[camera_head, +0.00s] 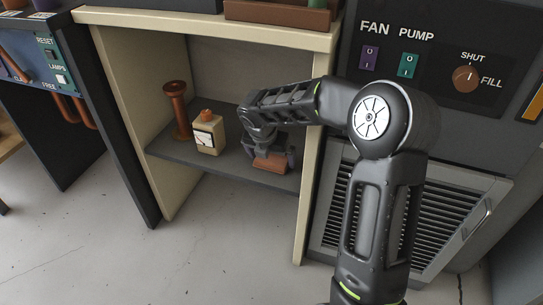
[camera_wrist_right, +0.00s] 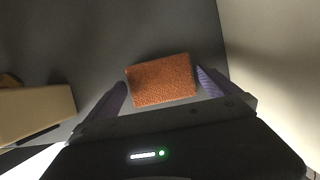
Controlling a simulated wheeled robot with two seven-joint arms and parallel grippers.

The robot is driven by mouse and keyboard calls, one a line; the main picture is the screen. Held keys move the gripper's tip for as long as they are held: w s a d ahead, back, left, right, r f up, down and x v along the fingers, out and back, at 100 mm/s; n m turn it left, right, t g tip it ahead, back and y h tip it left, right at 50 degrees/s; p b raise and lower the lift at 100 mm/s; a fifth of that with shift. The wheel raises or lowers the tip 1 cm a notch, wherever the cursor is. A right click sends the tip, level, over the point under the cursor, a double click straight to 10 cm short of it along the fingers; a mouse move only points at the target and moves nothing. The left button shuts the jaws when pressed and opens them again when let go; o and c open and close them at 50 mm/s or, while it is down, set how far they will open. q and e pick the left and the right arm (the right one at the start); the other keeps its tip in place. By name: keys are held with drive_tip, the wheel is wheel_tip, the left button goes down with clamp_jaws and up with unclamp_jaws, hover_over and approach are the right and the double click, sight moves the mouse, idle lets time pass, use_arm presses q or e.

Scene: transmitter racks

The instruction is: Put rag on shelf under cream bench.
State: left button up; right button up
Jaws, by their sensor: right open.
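The orange-brown rag (camera_head: 270,163) appears to lie on the grey shelf (camera_head: 222,171) under the cream bench (camera_head: 205,27). It shows as a flat, textured rectangle in the right wrist view (camera_wrist_right: 162,80). My right gripper (camera_head: 270,156) reaches into the bench opening, just above the rag. In the wrist view, its open fingers (camera_wrist_right: 162,90) are on either side of the rag, with gaps visible between fingers and rag. The head view hides part of the rag behind the gripper. My left gripper is not in view.
The bench's right side panel (camera_head: 309,190) is close to my right gripper. A fan and pump cabinet (camera_head: 450,60) stands right.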

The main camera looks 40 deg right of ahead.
drive_tip(key=shift+r, duration=0.15)
drive_tip(key=p+v, duration=0.5)
drive_tip(key=v, duration=0.7)
idle(0.4)
